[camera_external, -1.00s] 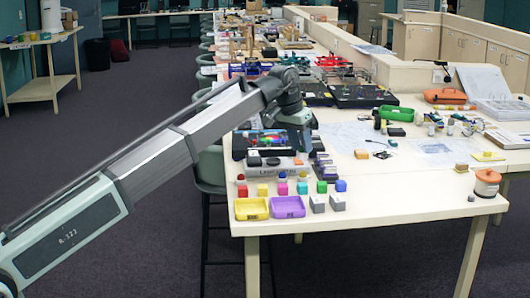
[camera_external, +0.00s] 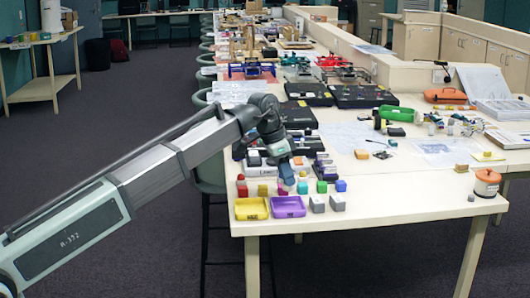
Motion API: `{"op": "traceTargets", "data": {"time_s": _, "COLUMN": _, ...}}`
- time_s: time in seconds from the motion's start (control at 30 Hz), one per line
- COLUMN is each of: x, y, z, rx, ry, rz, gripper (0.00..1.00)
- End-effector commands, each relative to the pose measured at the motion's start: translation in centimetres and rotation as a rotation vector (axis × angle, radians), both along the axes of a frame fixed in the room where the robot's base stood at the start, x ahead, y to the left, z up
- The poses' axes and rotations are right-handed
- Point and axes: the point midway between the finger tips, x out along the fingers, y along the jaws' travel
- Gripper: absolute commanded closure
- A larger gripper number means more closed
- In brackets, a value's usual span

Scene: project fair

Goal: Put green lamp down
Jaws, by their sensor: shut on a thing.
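My gripper (camera_external: 288,182) points down over the back of the row of small coloured blocks at the table's near left. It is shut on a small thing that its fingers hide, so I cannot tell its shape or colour. A pink block (camera_external: 283,190) sits just below and beside the fingertips; I cannot tell whether they touch. A small green block (camera_external: 321,187) stands to the right in the row. A larger green lamp-like thing (camera_external: 396,113) lies on the table farther back, well away from my gripper.
A yellow tray (camera_external: 251,215), a purple tray (camera_external: 288,213) and two grey blocks (camera_external: 317,204) are along the near left edge. Dark cases (camera_external: 362,96) stand farther back. An orange-lidded jar (camera_external: 487,183) is at the right edge. The table's front middle (camera_external: 400,200) is clear.

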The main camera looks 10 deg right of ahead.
Motion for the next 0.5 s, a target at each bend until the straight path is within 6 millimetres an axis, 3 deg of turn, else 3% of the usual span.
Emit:
{"op": "traceTargets", "data": {"time_s": 0.1, "x": -0.1, "y": 0.1, "z": -1.9, "rx": 0.000, "ry": 0.000, "rz": 0.001, "gripper": 1.00}}
{"op": "traceTargets", "data": {"time_s": 0.5, "x": -0.1, "y": 0.1, "z": -5.6, "rx": 0.001, "ry": 0.001, "rz": 0.002, "gripper": 1.00}}
